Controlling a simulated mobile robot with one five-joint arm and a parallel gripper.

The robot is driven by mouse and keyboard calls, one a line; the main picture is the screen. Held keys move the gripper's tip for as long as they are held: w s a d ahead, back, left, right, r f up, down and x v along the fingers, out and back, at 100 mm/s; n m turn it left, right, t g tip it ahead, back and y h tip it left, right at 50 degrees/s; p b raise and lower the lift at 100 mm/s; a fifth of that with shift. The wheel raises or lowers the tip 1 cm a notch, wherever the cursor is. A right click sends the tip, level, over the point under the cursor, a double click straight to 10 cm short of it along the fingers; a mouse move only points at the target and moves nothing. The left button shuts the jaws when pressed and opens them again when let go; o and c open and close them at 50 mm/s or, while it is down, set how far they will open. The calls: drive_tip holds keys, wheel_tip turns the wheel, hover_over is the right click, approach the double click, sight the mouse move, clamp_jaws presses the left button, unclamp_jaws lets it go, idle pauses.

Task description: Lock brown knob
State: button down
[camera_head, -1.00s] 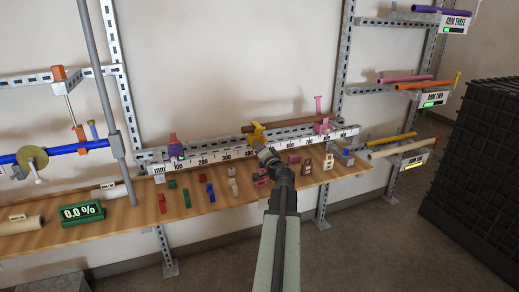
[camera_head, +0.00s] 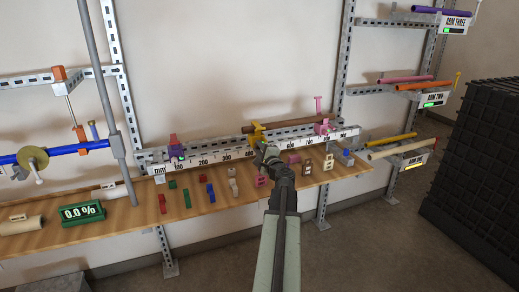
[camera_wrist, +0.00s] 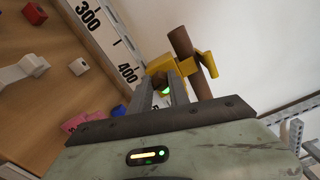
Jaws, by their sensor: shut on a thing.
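My gripper (camera_head: 262,147) reaches to the front of the yellow clamp (camera_head: 255,132) on the measuring rail. In the wrist view my gripper (camera_wrist: 161,84) has its two fingers on either side of a small brown knob (camera_wrist: 163,79) at the yellow clamp (camera_wrist: 158,64), and is shut on it. The fingers hide most of the knob, and I cannot tell how far it is turned. A small green spot shows just below it. A brown pipe (camera_head: 285,121) lies along the rail through the yellow clamp; it also shows upright in the wrist view (camera_wrist: 183,45).
The measuring rail (camera_head: 215,153) runs along the wooden bench (camera_head: 130,215). Several small coloured blocks and clips lie in front of it. A purple clamp (camera_head: 176,146) and a pink clamp (camera_head: 322,126) sit on the rail. A green display (camera_head: 82,213) reads 0.0 %.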

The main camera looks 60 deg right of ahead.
drive_tip(key=shift+s+m, duration=0.1)
drive_tip(key=shift+m, duration=0.5)
drive_tip(key=c, duration=1.2)
unclamp_jaws()
drive_tip(key=shift+c, duration=0.2)
drive_tip(key=v, duration=0.7)
drive_tip(key=shift+s+a, duration=0.2)
drive_tip(key=shift+s, duration=0.15)
